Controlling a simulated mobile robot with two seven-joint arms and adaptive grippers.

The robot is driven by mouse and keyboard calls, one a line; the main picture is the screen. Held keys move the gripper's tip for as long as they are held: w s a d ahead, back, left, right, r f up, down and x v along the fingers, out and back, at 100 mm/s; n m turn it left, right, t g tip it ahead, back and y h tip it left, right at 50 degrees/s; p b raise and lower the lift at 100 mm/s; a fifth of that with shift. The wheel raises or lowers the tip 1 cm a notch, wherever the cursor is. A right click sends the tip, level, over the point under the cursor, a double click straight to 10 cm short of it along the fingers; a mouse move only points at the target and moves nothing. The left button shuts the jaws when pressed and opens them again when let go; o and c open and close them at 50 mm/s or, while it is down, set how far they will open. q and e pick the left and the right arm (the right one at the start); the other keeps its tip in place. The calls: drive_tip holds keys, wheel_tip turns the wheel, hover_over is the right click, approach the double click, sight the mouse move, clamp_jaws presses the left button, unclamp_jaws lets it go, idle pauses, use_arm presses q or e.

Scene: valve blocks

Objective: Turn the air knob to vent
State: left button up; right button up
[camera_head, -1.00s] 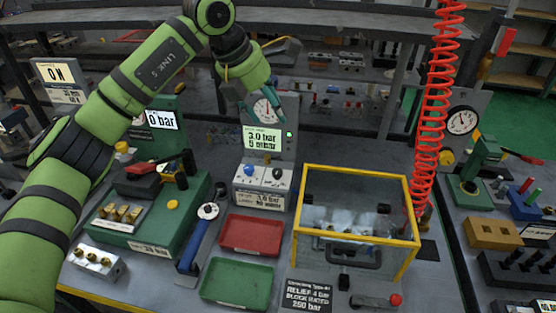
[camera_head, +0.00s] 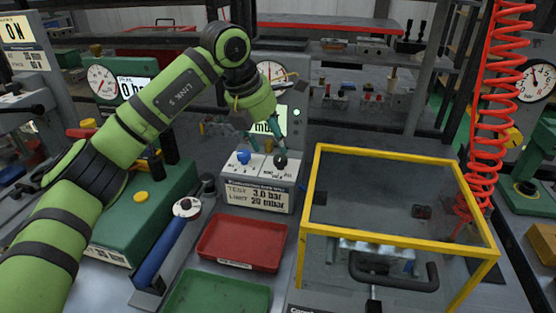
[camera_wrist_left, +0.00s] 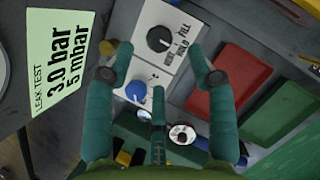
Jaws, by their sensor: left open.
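The black air knob (camera_head: 281,160) sits on the right of the top of a small white control box (camera_head: 262,187). In the left wrist view the black knob (camera_wrist_left: 160,38) has VENT, HOLD and FILL printed beside it; which one it points at is too small to tell. A blue knob (camera_head: 243,156) is beside it, also seen in the wrist view (camera_wrist_left: 136,91). My left gripper (camera_head: 267,149) is open and empty just above the box, fingers pointing down. In the wrist view its teal fingers spread either side of the black knob; no contact shows. My right gripper is out of view.
A yellow-framed clear box (camera_head: 405,158) stands right of the control box. A red tray (camera_head: 241,243), a green tray (camera_head: 218,296) and a blue-handled tool (camera_head: 160,252) lie in front.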

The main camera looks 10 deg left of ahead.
sight(280, 158)
use_arm(q)
drive_tip(key=x, duration=0.5)
drive_tip(key=shift+w+d+f, duration=0.1)
drive_tip(key=shift+w+f, duration=0.1)
drive_tip(key=shift+f, duration=0.15)
drive_tip(key=c, duration=1.1)
